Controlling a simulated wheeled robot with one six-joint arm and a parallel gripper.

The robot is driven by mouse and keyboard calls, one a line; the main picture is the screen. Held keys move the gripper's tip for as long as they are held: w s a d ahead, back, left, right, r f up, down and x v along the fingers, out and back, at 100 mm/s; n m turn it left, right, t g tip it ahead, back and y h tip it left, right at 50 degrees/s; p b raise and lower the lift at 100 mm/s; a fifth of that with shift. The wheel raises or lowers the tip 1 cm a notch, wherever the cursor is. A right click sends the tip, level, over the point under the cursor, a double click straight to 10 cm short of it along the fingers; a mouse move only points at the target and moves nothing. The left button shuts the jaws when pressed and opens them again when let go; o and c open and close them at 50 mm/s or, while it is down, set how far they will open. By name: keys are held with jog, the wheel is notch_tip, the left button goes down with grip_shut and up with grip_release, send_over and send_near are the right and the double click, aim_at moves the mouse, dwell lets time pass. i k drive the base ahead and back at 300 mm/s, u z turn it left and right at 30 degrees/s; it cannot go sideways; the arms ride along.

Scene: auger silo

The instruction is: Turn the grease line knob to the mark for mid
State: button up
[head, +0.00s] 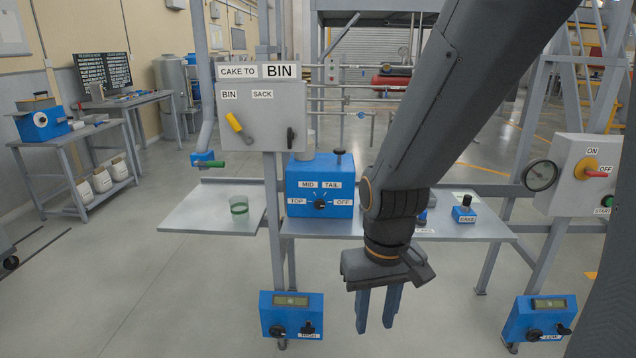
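A blue box (318,168) stands on the grey shelf, with a small black knob (320,204) on its front. White labels around the knob read TOP, MID (308,184), TAIL and OFF. The knob's pointer is too small to read for certain. My gripper (378,315) hangs fingers down in front of the shelf, below and to the right of the knob and apart from it. Its two blue fingers are spread with nothing between them, so it is open. My arm comes down from the upper right and covers the shelf just right of the box.
A grey panel (262,115) with a yellow lever is above. Blue units (291,303) (538,312) sit low at left and right. Floor in front is free.

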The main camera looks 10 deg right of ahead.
aim_at(319, 204)
jog(key=u, duration=1.95)
jog(key=i, duration=0.8)
jog(key=z, duration=1.9)
